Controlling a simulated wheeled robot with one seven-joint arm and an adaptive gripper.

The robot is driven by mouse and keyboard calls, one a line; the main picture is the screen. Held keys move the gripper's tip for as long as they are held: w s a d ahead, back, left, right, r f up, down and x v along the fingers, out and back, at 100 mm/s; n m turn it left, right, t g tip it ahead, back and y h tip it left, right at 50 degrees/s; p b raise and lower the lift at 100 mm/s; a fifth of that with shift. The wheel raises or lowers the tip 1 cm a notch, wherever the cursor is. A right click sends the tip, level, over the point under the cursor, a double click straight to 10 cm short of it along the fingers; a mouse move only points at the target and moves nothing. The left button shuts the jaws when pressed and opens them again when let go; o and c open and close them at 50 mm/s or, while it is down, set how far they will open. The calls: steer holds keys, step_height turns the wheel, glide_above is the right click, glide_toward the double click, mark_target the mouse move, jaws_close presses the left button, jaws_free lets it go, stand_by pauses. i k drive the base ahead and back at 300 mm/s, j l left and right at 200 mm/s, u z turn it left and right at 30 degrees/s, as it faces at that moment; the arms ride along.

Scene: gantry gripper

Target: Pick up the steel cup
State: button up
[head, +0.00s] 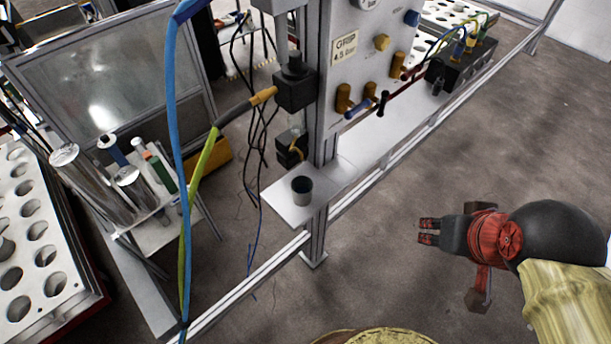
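The steel cup (302,190) is a small grey cup with a dark inside. It stands upright on a small light metal shelf (327,203) at the foot of the gantry post. My gripper (428,231) is to the right of the shelf and apart from the cup, over the bare floor. Its two dark fingers point left toward the frame's side and look slightly parted, with nothing between them. The cup's rim and front are in plain view.
A metal post (326,80) and valve panel (370,65) rise behind the cup. Blue and green hoses (203,160) and a low rail (250,283) are to its left. A rack of cylinders (130,188) stands farther left. The floor (480,140) at right is clear.

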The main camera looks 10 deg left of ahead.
mark_target(302, 186)
steer(key=l+u, duration=0.8)
steer(key=k+l+u, duration=0.15)
steer(key=l+u, duration=0.25)
steer(key=l, duration=0.15)
